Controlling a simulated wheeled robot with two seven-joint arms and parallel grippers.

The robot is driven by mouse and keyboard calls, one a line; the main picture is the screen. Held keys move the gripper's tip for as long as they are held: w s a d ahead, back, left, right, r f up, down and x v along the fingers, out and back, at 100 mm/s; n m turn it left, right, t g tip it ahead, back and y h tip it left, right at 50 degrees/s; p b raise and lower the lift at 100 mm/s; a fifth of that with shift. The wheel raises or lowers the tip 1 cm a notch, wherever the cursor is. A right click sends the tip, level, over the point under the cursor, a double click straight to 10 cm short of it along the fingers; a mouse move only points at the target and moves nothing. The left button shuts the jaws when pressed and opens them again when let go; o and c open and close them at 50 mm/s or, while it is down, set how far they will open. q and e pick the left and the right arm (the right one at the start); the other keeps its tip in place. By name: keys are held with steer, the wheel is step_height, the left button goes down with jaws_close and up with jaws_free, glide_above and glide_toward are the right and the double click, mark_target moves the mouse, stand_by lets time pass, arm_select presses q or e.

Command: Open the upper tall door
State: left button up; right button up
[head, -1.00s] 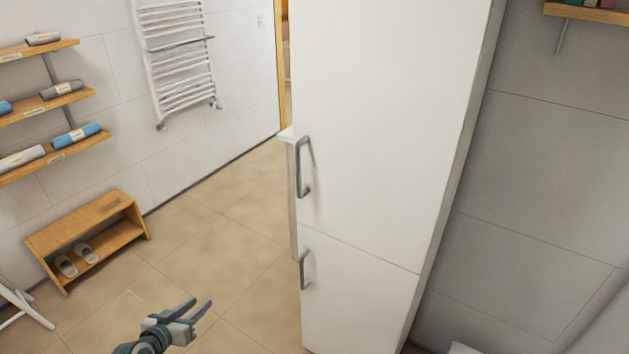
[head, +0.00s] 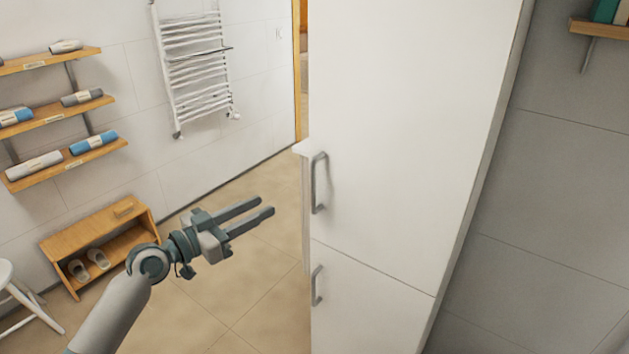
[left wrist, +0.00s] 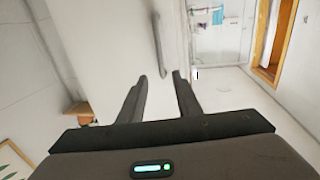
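The white tall cabinet has an upper tall door (head: 405,130), which is shut, with a grey vertical bar handle (head: 318,183) near its left edge. A lower door (head: 365,310) with its own handle (head: 316,286) sits below it. My left gripper (head: 255,212) is open and empty, left of the upper handle and apart from it, its fingers pointing right towards the cabinet. In the left wrist view, the fingers (left wrist: 161,80) are spread and the upper handle (left wrist: 159,47) shows just beyond and between their tips. My right gripper is not in view.
A wooden bench (head: 100,245) with slippers stands at the left wall, below shelves (head: 65,112) of rolled towels. A white stool (head: 25,295) is at the lower left. A towel rail (head: 195,70) hangs on the back wall. Floor left of the cabinet is clear.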

arm_select(q)
steer(key=shift+w+d, duration=0.1)
steer(key=shift+d, duration=0.05)
steer(key=p, duration=0.6)
glide_above(313, 208)
steer(key=shift+w, duration=0.4)
jaws_close()
